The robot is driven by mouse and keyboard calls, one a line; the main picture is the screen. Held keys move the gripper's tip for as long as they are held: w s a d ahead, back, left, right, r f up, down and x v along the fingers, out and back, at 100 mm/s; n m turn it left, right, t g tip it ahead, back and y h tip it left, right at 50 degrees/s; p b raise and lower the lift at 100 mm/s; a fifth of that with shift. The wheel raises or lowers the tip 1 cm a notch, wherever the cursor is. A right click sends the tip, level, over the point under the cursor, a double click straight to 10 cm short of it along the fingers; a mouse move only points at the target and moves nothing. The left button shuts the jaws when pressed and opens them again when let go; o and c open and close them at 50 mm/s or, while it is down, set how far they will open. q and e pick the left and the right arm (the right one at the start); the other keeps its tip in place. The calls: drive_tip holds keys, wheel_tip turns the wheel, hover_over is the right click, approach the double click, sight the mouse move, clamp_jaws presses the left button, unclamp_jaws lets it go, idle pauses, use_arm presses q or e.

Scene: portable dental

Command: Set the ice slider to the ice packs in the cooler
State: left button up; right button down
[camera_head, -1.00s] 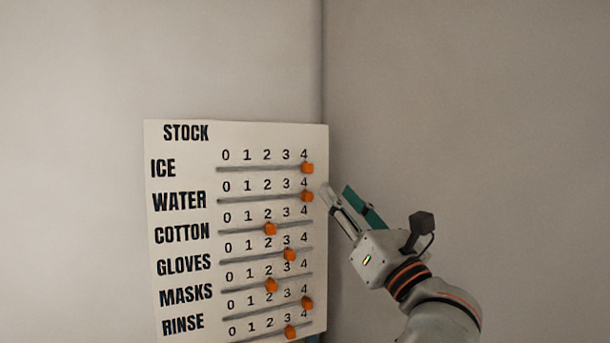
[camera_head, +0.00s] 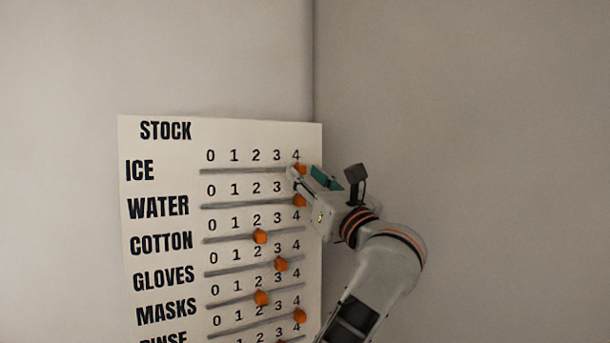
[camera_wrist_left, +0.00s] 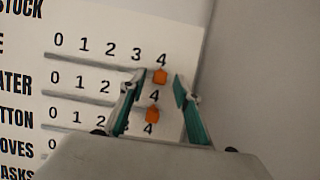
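The STOCK board (camera_head: 160,220) stands in front of the wall. Its top row is ICE, and the orange ice slider knob (camera_head: 301,168) sits at 4, at the right end of its track. My left gripper (camera_head: 302,174) is at that knob and partly covers it. In the left wrist view, the ice knob (camera_wrist_left: 160,77) shows between the two spread fingertips (camera_wrist_left: 159,79), with gaps on both sides. The gripper is open. Neither the cooler nor the ice packs are in view. My right gripper is not in view.
The water knob (camera_head: 299,201) lies just below, also at 4, and shows between the fingers lower down in the left wrist view (camera_wrist_left: 152,115). Several more sliders follow below. A plain wall (camera_head: 480,100) is to the right.

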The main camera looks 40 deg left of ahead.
use_arm(q)
drive_tip(key=shift+w+a+r, duration=0.1)
drive_tip(key=shift+a+r, duration=0.1)
drive_tip(key=shift+a, duration=0.25)
drive_tip(key=shift+c, duration=0.4)
clamp_jaws()
drive_tip(key=s+p, duration=0.1)
drive_tip(key=s, duration=0.1)
drive_tip(key=s+a, duration=0.1)
drive_tip(key=s, duration=0.1)
drive_tip(key=shift+s+a+r+p, duration=0.1)
drive_tip(key=shift+s+r+p, duration=0.15)
drive_tip(key=shift+p, duration=0.15)
drive_tip(key=s, duration=0.2)
drive_tip(key=s+a+p, duration=0.1)
drive_tip(key=shift+s+a+f, duration=0.1)
drive_tip(key=shift+s+f, duration=0.05)
drive_tip(key=shift+s, duration=0.25)
drive_tip(key=shift+s+f, duration=0.1)
drive_tip(key=shift+s, duration=0.15)
drive_tip(key=shift+w, duration=0.1)
drive_tip(key=shift+o, duration=0.4)
unclamp_jaws()
